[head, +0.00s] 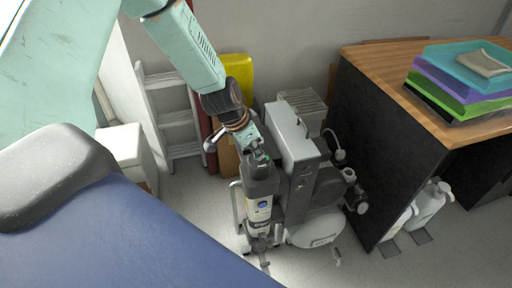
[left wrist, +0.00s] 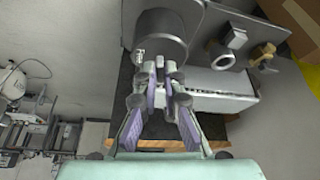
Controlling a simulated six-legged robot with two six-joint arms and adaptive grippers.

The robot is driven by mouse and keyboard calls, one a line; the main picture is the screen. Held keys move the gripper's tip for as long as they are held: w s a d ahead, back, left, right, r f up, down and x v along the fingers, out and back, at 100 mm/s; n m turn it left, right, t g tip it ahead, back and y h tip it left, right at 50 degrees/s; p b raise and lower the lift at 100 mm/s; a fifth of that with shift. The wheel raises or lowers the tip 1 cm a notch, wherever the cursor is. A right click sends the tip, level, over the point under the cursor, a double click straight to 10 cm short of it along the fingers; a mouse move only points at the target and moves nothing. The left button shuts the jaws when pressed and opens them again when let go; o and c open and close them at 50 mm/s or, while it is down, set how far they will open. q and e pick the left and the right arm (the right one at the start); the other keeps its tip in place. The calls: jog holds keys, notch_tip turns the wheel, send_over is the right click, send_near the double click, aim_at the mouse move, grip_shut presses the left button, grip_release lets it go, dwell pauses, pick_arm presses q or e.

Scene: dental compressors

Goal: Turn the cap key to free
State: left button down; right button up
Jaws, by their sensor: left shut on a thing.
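My left gripper (head: 258,150) reaches down from above to the top of a dark grey cylinder (head: 262,185) on the compressor unit. In the left wrist view my left gripper (left wrist: 160,68) has its fingertips close together at the end of the dark cylinder (left wrist: 160,30). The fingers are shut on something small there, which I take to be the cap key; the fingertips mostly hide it. I cannot read which way the key is turned. My right gripper is in neither view.
A grey compressor housing (head: 291,135) stands right beside the cylinder. A black-sided desk with a wooden top (head: 390,62) and stacked trays (head: 460,75) is at the right. White jugs (head: 430,203) stand on the floor. A blue padded surface (head: 110,240) fills the lower left.

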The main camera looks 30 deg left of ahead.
pick_arm(q)
jog(key=shift+n, duration=0.4)
jog(key=shift+d+n+y+p, duration=0.15)
jog(key=shift+n+y+p, duration=0.45)
jog(key=shift+n+p, duration=0.65)
jog(key=shift+t, duration=0.3)
jog(key=c, duration=1.5)
grip_release()
jog(key=shift+o, duration=0.2)
jog(key=shift+s+r, duration=0.1)
jog(key=shift+r, duration=0.05)
jog(key=v, duration=1.1)
jog(key=shift+r, duration=0.4)
jog(key=shift+c, duration=0.2)
